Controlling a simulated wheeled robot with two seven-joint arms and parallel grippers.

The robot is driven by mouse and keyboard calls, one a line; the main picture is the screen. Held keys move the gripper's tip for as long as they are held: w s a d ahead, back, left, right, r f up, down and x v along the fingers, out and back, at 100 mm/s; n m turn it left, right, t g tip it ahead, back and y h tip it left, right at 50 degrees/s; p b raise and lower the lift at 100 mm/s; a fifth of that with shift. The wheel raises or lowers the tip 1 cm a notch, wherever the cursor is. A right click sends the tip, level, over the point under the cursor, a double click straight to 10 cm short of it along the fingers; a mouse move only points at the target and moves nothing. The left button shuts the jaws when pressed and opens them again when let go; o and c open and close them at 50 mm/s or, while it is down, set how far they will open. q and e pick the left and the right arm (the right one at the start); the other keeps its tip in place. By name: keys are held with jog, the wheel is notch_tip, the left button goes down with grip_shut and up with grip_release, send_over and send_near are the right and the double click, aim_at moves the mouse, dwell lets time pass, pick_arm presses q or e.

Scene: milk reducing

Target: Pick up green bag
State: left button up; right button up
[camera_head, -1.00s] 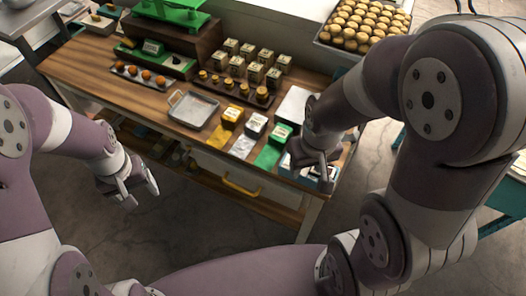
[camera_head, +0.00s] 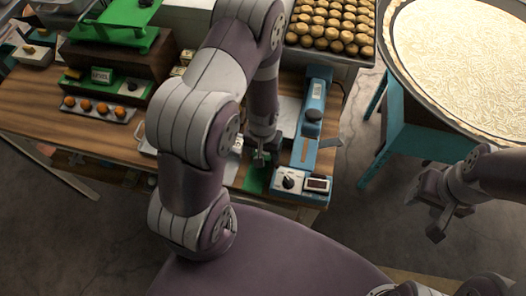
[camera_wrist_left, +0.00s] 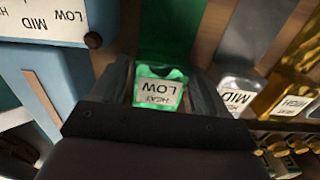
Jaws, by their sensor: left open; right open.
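I cannot tell which of the two green things is the bag. In the head view my left gripper (camera_head: 262,154) is low over the table, and the arm hides much around it. My right gripper (camera_head: 438,212) is open and empty, off the table's right side.
A blue device (camera_head: 305,135) stands close right of my left gripper. Silver (camera_wrist_left: 237,90) and yellow (camera_wrist_left: 292,98) packs stand beside the green one. A tray of round buns (camera_head: 330,28) is behind. A large round pan (camera_head: 465,60) stands at the right.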

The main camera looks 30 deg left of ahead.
pick_arm(q)
jog(key=shift+w+f, duration=0.1)
jog(key=shift+w, duration=0.2)
jog(key=c, duration=0.5)
jog(key=shift+c, duration=1.3)
